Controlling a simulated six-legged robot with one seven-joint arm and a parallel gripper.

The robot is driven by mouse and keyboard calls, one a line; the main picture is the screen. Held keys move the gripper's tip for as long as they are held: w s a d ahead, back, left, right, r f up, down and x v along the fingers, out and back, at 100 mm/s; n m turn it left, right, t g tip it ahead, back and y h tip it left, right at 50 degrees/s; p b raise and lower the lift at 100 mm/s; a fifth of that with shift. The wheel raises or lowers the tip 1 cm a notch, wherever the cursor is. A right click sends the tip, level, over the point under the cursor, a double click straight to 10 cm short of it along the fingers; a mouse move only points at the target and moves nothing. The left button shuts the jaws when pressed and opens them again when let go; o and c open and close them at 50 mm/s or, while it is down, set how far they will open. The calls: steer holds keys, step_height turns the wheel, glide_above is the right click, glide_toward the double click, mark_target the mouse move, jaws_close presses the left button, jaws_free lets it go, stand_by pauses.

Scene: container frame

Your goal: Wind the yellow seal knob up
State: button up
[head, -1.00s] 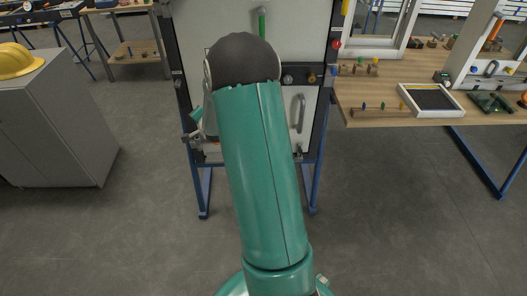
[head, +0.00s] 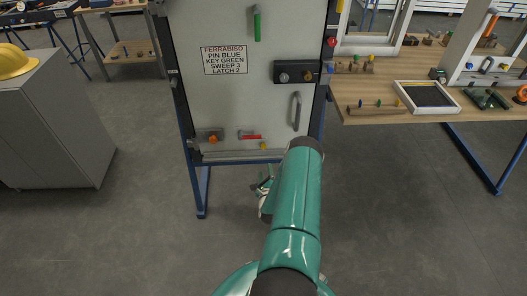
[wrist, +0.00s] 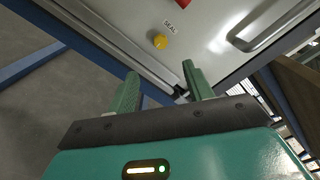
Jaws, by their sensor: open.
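The yellow seal knob (wrist: 160,41) is a small round knob near the lower edge of the pale door panel (wrist: 205,40), just below a label reading SEAL. It also shows in the head view (head: 262,146), low on the door beside my arm. My gripper (wrist: 160,88) is open and empty in the wrist view, its two green fingers apart and pointing toward the panel's lower edge. The knob lies beyond the fingertips, and nothing touches it. In the head view my gripper (head: 264,192) is low, in front of and below the door, partly hidden by my arm.
The door carries a red handle (head: 250,135), an orange knob (head: 213,139), a grey pull handle (head: 296,111), a dark lock box (head: 297,73) and a green handle (head: 257,23). A wooden bench (head: 385,116) stands right, a grey cabinet (head: 50,130) left. The floor between is clear.

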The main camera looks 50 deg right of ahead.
mark_target(263, 148)
steer(key=x, duration=1.3)
steer(key=shift+w+d, duration=0.1)
steer(key=shift+d, duration=0.25)
steer(key=shift+c, duration=0.2)
steer(key=c, duration=0.9)
